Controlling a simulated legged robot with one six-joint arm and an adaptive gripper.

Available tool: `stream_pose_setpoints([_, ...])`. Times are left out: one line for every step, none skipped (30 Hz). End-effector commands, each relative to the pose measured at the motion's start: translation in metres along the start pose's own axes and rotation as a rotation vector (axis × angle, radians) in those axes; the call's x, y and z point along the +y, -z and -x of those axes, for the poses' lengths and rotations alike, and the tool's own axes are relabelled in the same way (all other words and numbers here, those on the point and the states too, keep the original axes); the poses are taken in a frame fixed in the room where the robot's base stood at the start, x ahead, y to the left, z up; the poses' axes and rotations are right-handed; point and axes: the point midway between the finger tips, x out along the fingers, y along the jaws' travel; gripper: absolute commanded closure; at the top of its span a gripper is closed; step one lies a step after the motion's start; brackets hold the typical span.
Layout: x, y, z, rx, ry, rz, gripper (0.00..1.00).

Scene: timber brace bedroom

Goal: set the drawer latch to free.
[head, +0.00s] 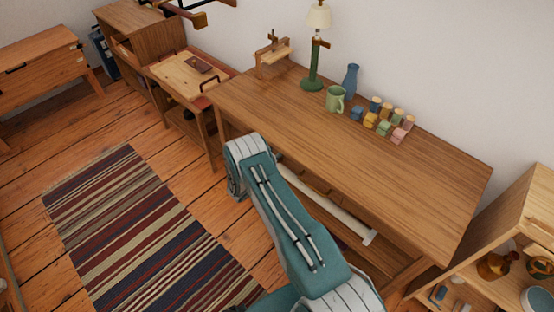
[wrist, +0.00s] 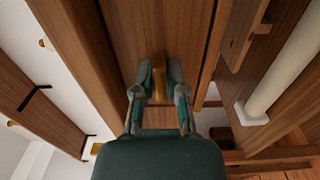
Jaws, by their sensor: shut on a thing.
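In the wrist view my gripper (wrist: 160,74) reaches up against a brown wooden face (wrist: 145,30) between wooden rails. Its two dark green fingers stand on either side of a small brass piece (wrist: 158,84) and are closed on it. The brass piece looks like the drawer latch. Its lower part is partly hidden by the fingers, and I cannot tell its setting. In the head view my arm reaches to the front edge of the long wooden table (head: 400,180). The gripper and the latch are hidden there.
A white rod (head: 325,205) runs below the table; it also shows in the wrist view (wrist: 285,70). A green lamp (head: 314,65), a mug (head: 335,99), a vase (head: 350,80) and several coloured blocks stand on the table. A shelf (head: 515,225) is at right. A striped rug (head: 140,225) lies left.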

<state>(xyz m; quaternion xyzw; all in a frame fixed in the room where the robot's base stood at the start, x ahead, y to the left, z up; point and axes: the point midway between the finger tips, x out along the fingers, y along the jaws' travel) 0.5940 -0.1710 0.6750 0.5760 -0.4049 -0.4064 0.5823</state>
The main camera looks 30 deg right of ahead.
Motion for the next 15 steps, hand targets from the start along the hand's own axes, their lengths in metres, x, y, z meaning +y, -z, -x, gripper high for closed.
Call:
stream_pose_setpoints([-0.0023,-0.0012,-0.0006,0.000,0.005,0.010,1.00])
stream_pose_setpoints([-0.0024,-0.0012,-0.0006,0.000,0.006,0.017,1.00])
stream_pose_setpoints([-0.0026,-0.0013,-0.0007,0.000,0.006,0.029,1.00])
stream_pose_setpoints([-0.0026,-0.0013,-0.0008,0.000,0.006,0.040,1.00])
stream_pose_setpoints([-0.0027,-0.0014,-0.0008,0.000,0.006,0.051,1.00])
stream_pose_setpoints([-0.0029,-0.0014,-0.0009,0.000,0.007,0.071,1.00])
stream_pose_setpoints([-0.0030,-0.0015,-0.0009,0.000,0.007,0.086,1.00])
stream_pose_setpoints([-0.0031,-0.0015,-0.0010,0.000,0.007,0.105,1.00])
stream_pose_setpoints([-0.0032,-0.0016,-0.0010,0.000,0.007,0.131,1.00])
stream_pose_setpoints([-0.0033,-0.0017,-0.0011,0.000,0.008,0.153,1.00])
stream_pose_setpoints([-0.0033,-0.0017,-0.0011,0.000,0.008,0.176,1.00])
stream_pose_setpoints([-0.0034,-0.0018,-0.0012,0.000,0.008,0.209,1.00])
stream_pose_setpoints([-0.0035,-0.0018,-0.0012,0.000,0.008,0.235,1.00])
stream_pose_setpoints([-0.0036,-0.0019,-0.0013,0.000,0.008,0.262,1.00])
stream_pose_setpoints([-0.0037,-0.0019,-0.0013,0.000,0.009,0.299,1.00])
